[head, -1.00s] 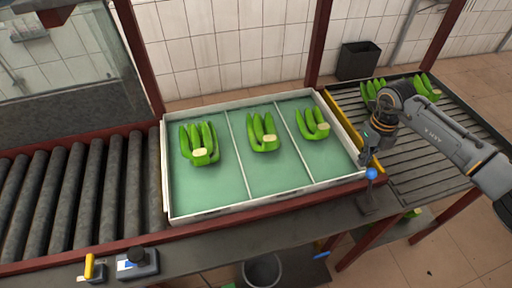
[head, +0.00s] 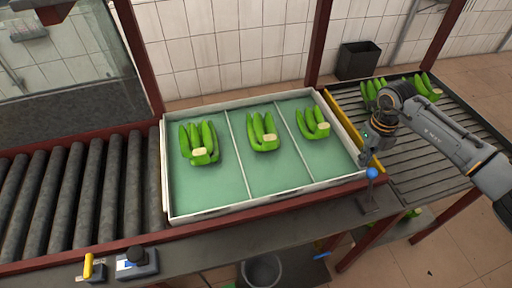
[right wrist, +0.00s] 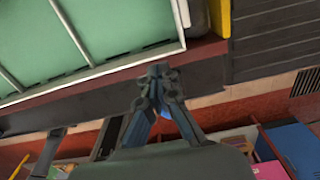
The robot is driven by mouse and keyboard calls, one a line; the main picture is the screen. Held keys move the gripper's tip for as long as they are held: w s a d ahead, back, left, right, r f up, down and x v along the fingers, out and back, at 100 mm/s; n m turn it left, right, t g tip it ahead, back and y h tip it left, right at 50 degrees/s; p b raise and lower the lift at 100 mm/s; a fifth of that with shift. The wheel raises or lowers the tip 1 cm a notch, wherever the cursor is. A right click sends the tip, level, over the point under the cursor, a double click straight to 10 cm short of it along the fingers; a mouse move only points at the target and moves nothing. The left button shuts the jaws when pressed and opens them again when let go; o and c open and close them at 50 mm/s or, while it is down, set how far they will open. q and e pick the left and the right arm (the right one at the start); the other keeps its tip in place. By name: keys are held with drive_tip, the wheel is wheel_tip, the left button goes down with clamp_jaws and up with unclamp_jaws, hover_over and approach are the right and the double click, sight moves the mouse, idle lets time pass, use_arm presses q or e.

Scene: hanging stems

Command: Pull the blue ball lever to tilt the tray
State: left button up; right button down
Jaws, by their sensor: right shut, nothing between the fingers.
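The tray (head: 235,183) is white-rimmed with a green floor and two dividers; each of its three sections holds a green banana bunch (head: 199,143). The blue ball (head: 372,173) tops a short lever at the tray's front right corner. My right gripper (head: 365,160) is just above and beside the ball, pointing down, shut with nothing in it. In the right wrist view its fingers (right wrist: 158,72) meet near the tray's edge. Whether they touch the ball I cannot tell. My left gripper is out of view.
A roller conveyor (head: 75,195) lies left of the tray. A slatted conveyor (head: 415,160) with more bananas lies right, beyond a yellow bar (head: 345,118). A control box (head: 137,264) and yellow lever (head: 89,266) sit at the front left. A bucket (head: 262,270) stands below.

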drive_tip(key=shift+f+b, duration=0.95)
drive_tip(key=shift+f, duration=0.4)
